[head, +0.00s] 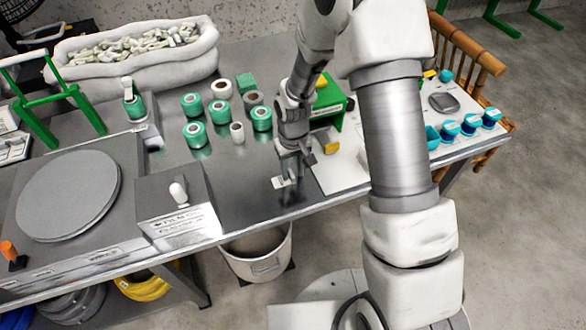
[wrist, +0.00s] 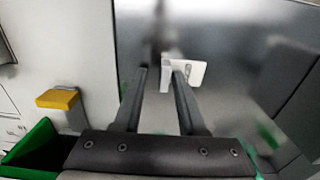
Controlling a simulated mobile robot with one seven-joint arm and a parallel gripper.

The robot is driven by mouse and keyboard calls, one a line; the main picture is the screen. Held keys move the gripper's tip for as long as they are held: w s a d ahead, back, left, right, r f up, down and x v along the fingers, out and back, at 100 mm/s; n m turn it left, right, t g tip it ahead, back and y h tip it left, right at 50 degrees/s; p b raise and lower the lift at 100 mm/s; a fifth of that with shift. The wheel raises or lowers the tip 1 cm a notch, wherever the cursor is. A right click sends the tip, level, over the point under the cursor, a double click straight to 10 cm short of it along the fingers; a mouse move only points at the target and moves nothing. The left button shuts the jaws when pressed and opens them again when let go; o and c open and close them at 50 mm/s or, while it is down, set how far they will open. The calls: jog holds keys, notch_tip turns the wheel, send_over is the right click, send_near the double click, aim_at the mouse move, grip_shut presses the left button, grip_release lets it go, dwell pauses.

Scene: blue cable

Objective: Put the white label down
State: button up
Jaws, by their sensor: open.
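The white label (head: 283,183) is a small pale piece with dark print, on the metal table top near its front edge. It also shows in the wrist view (wrist: 195,73), at the tips of my fingers. My gripper (head: 294,168) points down over it with the fingers apart. In the wrist view my gripper (wrist: 161,72) has its right fingertip overlapping the label, and the left fingertip is to the left of it. I cannot tell whether the fingers still touch it.
Several green and white spools (head: 222,111) stand behind. A green box (head: 333,97) and a yellow block (head: 331,119) are close right. A grey box (head: 172,192) is to the left. A white bin (head: 258,262) stands below the front edge. The metal around the label is clear.

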jog(key=s+d+r+m+t+p, duration=0.1)
jog(key=s+d+r, duration=0.2)
jog(key=r, duration=1.1)
jog(key=s+d+r+t+p, duration=0.2)
jog(key=s+d+r, duration=0.1)
jog(key=r, duration=1)
jog(key=s+d+r+m+t, duration=0.2)
jog(key=s+r, duration=0.6)
jog(key=s, duration=0.5)
jog(key=shift+s+d+t, duration=0.25)
jog(key=shift+d+t, duration=0.05)
jog(key=shift+d, duration=0.6)
jog(key=shift+r, duration=0.15)
notch_tip(320, 180, up, 8)
jog(key=p, duration=0.7)
jog(key=shift+p, duration=0.35)
